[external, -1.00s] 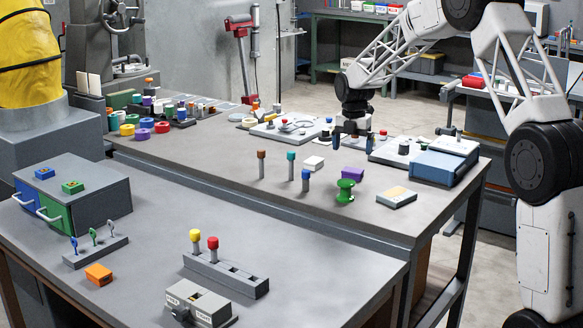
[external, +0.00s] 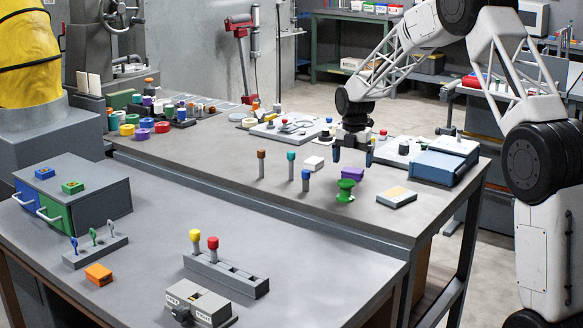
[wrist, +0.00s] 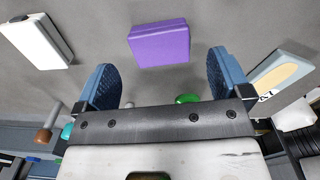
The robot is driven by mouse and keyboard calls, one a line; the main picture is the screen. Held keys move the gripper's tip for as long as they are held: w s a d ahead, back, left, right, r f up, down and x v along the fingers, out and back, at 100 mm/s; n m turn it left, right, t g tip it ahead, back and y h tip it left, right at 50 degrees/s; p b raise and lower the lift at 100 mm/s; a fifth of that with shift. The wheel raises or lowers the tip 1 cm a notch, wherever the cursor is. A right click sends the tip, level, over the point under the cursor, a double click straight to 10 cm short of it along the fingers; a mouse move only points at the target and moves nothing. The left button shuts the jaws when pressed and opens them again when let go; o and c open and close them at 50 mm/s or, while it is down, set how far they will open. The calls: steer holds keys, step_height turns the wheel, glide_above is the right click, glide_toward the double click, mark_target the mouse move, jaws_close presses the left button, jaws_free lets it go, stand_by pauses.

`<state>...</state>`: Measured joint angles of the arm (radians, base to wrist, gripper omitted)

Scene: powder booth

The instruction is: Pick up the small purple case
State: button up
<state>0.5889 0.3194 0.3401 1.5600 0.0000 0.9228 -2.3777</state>
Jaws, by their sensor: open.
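The small purple case (external: 352,173) lies on the rear workbench, behind the green spool-shaped piece. In the wrist view the purple case (wrist: 159,43) shows whole, ahead of my fingers and roughly centred between their lines. My gripper (external: 353,158) is above the bench just over and behind the case, pointing down. In the wrist view my gripper (wrist: 164,78) has its two blue fingers spread wide with nothing between them. The case looks apart from both fingers.
A white case (external: 314,163) lies left of the purple one. The green spool (external: 345,191) stands in front, and a tan-topped box (external: 396,197) lies to the right. Upright pegs (external: 291,165) stand at left. A blue case (external: 446,161) sits at the bench's right.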

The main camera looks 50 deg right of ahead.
mark_target(353, 170)
steer(key=shift+d+f, duration=0.1)
steer(key=shift+f, duration=1.75)
steer(key=c, duration=1)
steer(key=shift+r, duration=0.15)
steer(key=shift+r, duration=1.5)
steer(key=shift+s+r, duration=0.2)
steer(key=shift+s, duration=0.1)
steer(key=s+a, duration=0.3)
steer(key=s, duration=0.1)
steer(key=s+a+r, duration=0.1)
steer(key=s+a, duration=0.2)
steer(key=s, duration=0.1)
steer(key=s+a, duration=0.2)
steer(key=s, duration=0.3)
steer(key=shift+a+r, duration=0.15)
steer(key=shift+a, duration=0.25)
